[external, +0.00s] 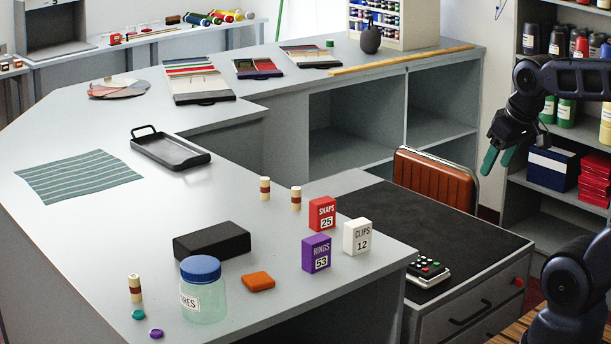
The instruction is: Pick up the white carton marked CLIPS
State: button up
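The white carton (357,236) marked CLIPS, with the number 12 below the word, stands upright on the grey counter near its right front edge. A red SNAPS carton (322,214) stands behind it to the left. A purple RINGS carton (316,253) stands to its left and a little nearer. My gripper (494,161) is at the right of the picture, in the air before the shelves, well away from the carton. Its green-tipped fingers point down and look slightly apart, with nothing seen between them.
A black box (212,242), an orange block (258,281) and a blue-lidded jar (203,297) stand left of the cartons. A lower black desktop (445,225) holds a calculator (428,271). A brown chair (434,179) stands behind it. The counter's middle is largely clear.

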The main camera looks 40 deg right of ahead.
dwell(0.3)
jog(key=m+g+y, duration=0.1)
jog(key=m+y, duration=1.6)
jog(key=m, duration=0.3)
send_near(367, 226)
jog(key=w+a, duration=0.2)
jog(key=a, duration=0.1)
jog(key=shift+w+a+f, duration=0.15)
jog(key=shift+w+f, duration=0.05)
jog(key=shift+f, duration=0.1)
jog(key=shift+f+x, duration=0.2)
jog(key=shift+x, duration=1.15)
jog(key=shift+f+x, duration=0.2)
jog(key=shift+x, duration=1.1)
jog(key=c, duration=1.1)
